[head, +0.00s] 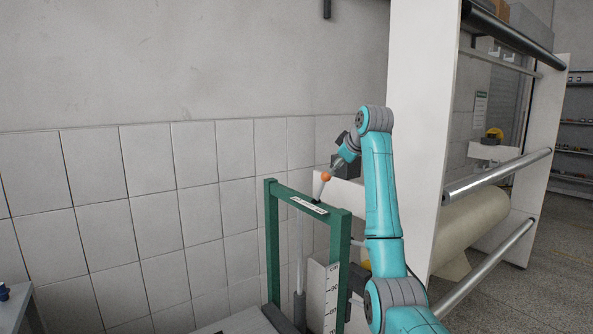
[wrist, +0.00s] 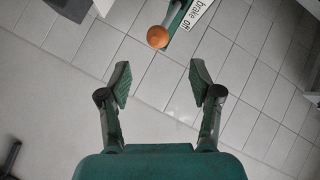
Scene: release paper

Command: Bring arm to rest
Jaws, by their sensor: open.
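My teal arm (head: 383,195) rises from the lower right in the head view and bends at its top toward the green frame. My gripper (wrist: 160,82) is open in the wrist view, with nothing between its two fingers. An orange ball knob (head: 326,176) stands on a lever above the green frame (head: 340,250). In the wrist view the knob (wrist: 158,36) lies beyond the fingertips, apart from them. A white label (wrist: 197,14) reading "brake off" is beside it. In the head view the fingers are too small to make out.
A tall white machine panel (head: 420,120) stands right of my arm. Behind it are metal rollers (head: 497,175) and a large pale paper roll (head: 470,230). A tiled wall (head: 150,200) is at the left and back. A small table corner (head: 18,300) shows at lower left.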

